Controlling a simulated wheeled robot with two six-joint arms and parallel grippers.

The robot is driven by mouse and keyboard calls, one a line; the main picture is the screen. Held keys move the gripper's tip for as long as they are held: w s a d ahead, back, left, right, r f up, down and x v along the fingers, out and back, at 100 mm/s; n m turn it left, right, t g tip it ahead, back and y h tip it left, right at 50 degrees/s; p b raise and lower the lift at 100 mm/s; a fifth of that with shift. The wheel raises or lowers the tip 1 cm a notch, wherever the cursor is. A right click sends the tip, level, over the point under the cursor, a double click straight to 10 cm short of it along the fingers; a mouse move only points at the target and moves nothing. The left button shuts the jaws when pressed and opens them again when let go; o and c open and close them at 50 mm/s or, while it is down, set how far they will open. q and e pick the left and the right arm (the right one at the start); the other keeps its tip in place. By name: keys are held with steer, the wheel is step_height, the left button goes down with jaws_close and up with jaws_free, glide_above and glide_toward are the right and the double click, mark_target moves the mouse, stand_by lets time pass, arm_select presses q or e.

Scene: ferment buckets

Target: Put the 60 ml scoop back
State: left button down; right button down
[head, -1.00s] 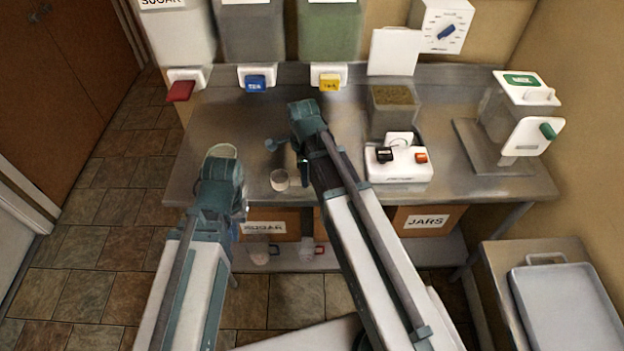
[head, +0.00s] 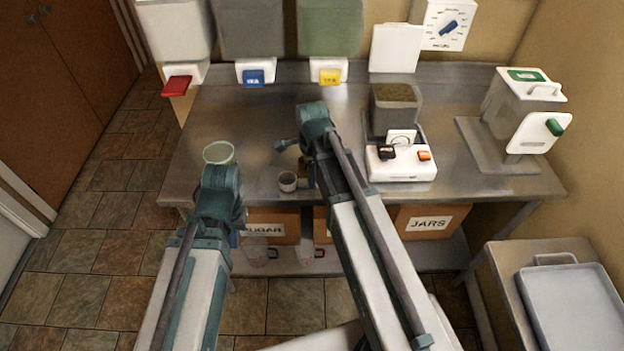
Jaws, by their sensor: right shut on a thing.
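A small grey cup-shaped scoop (head: 288,181) is above the front part of the steel table, its open top facing up. My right gripper (head: 306,172) points down beside it and is shut on it; the arm partly hides the fingers, and no size mark is readable. My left gripper (head: 221,180) is at the table's front left. A round pale green-rimmed vessel (head: 219,152) shows just beyond it. My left wrist hides the fingers, so I cannot tell whether they hold the vessel.
Dispensers with red (head: 177,86), blue (head: 253,77) and yellow (head: 330,76) taps line the back. A white scale (head: 401,172) bears a brown-filled container (head: 394,105). A white-lidded machine (head: 522,105) stands right. Clear cups (head: 258,256) sit on the lower shelf. The table's left middle is clear.

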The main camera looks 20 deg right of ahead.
steer(key=shift+f, duration=0.15)
steer(key=c, duration=0.7)
jaws_free()
step_height(320, 180, up, 12)
steer(key=r+p, duration=0.1)
steer(key=p, duration=1.1)
steer(key=s+a+n, duration=0.6)
steer(key=s+n, duration=0.1)
steer(key=n, duration=0.5)
steer(key=s+a+n+h, duration=0.1)
steer(key=s+a+n, duration=0.5)
steer(key=n, duration=0.7)
steer(key=shift+s+a+f, duration=0.25)
steer(key=shift+s, duration=0.1)
steer(key=shift+f, duration=0.15)
